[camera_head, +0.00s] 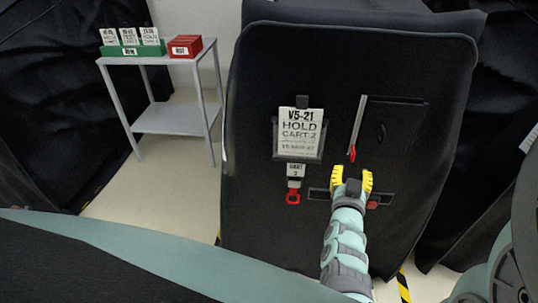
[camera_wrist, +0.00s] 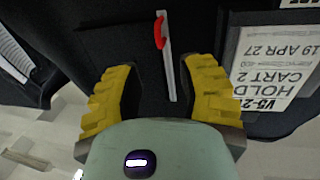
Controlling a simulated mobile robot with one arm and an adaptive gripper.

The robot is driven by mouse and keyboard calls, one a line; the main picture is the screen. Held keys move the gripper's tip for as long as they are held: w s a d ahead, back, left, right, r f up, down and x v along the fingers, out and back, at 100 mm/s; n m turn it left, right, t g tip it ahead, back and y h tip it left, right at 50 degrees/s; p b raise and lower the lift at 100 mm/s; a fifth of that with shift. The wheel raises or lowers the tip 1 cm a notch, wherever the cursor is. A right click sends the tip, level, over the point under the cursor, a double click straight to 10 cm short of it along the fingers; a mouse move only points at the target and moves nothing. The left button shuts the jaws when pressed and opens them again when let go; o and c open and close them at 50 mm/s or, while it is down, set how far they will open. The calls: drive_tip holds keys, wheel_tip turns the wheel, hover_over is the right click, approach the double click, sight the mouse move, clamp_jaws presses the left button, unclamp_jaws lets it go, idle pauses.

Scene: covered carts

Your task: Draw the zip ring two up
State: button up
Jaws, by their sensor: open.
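The zip ring (camera_head: 352,152) is a small red pull at the lower end of a pale, slightly slanting zip strip (camera_head: 358,122) on the black cart cover (camera_head: 258,110). My gripper (camera_head: 352,180) has yellow fingers, open and empty, and appears just below the ring in the head view. In the wrist view, seen upside down, the red ring (camera_wrist: 160,30) lies beyond the fingertips of my gripper (camera_wrist: 160,78). The pale strip (camera_wrist: 169,70) runs between the fingers there. How far the fingers stand from the cover is hard to tell.
A hold card (camera_head: 300,132) is left of the zip, with a small tag and another red ring (camera_head: 293,197) below it. A dark flap (camera_head: 398,130) is right of the zip. A grey table (camera_head: 165,120) with card boxes stands back left.

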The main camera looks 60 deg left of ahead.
sight(354, 156)
drive_tip(key=x, duration=0.7)
drive_tip(key=shift+w+a+p, duration=0.1)
drive_tip(key=shift+w+p, duration=0.1)
drive_tip(key=shift+p, duration=0.2)
drive_tip(key=shift+w+a, duration=0.15)
drive_tip(key=shift+w, duration=0.05)
drive_tip(key=shift+o, duration=0.3)
clamp_jaws()
